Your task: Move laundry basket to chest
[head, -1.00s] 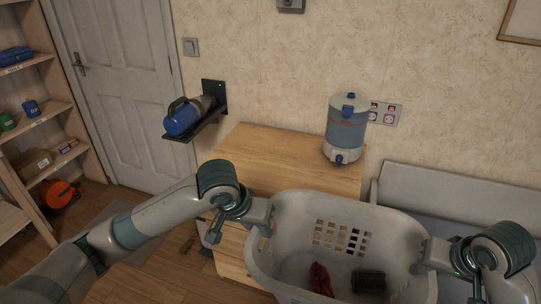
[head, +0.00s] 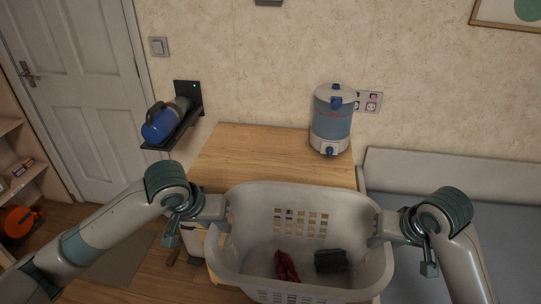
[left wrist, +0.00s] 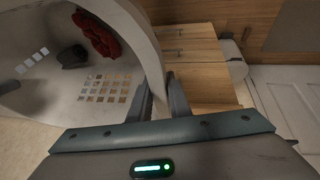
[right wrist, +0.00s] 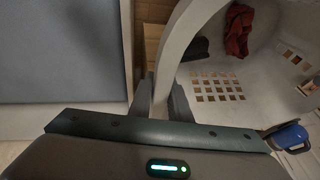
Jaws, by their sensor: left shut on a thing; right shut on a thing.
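The laundry basket (head: 300,198) is a pale grey plastic tub with square holes. It holds a red cloth (head: 286,266) and a dark grey cloth (head: 330,260). My left gripper (head: 222,208) is shut on its left rim, and my right gripper (head: 380,228) is shut on its right rim. Both wrist views show fingers on either side of the basket wall. The basket is held roughly level in front of the wooden chest (head: 255,155), hiding much of the chest's front. The left wrist view shows the chest's drawers (left wrist: 190,45).
A blue and white drink dispenser (head: 332,120) stands at the chest top's back right. A wall shelf (head: 185,125) with a blue vacuum (head: 162,122) juts out left of the chest. A grey bench or bed (head: 450,185) lies right. The chest top's left and middle are clear.

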